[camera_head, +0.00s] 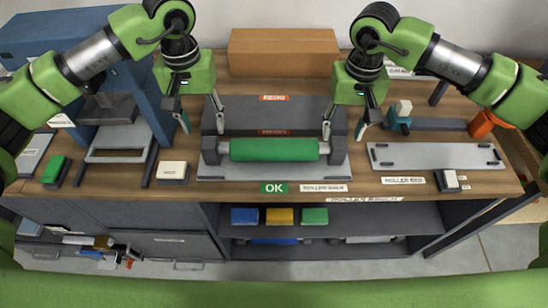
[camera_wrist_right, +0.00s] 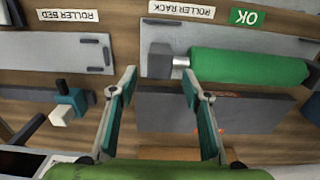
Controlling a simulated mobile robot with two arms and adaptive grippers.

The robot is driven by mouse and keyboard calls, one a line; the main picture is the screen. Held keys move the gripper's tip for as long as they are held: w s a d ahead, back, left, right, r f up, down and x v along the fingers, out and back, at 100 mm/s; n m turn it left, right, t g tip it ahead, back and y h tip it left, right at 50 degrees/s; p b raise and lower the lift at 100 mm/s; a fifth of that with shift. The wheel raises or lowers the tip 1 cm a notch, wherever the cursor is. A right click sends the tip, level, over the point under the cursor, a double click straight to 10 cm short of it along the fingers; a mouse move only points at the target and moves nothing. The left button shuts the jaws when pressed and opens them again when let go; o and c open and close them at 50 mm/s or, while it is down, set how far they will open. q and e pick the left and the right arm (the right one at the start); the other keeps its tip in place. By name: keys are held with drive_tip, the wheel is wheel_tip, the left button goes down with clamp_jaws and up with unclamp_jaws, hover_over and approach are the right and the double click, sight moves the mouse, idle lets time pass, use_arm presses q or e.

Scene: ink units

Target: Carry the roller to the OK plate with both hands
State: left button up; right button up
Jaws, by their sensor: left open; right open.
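The green roller (camera_head: 275,149) lies level across the grey roller rack (camera_head: 335,152), its ends at the rack's side blocks. A green OK plate (camera_head: 273,188) is at the table's front edge, just in front of the rack. My left gripper (camera_head: 202,120) is open above the rack's left end. My right gripper (camera_head: 343,130) is open above the rack's right end, near the roller's end. In the right wrist view the roller (camera_wrist_right: 250,68) and its metal shaft (camera_wrist_right: 180,62) show beyond the open, empty fingers (camera_wrist_right: 160,76). Neither gripper visibly holds anything.
A grey roller bed plate (camera_head: 435,156) lies to the right. A cardboard box (camera_head: 283,52) stands behind, with orange REDO labels (camera_head: 274,98) in front of it. A blue-framed press (camera_head: 120,105) stands left. A shelf with coloured blocks (camera_head: 279,216) is below.

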wheel_tip(320, 180, up, 4)
drive_tip(key=shift+r, duration=0.1)
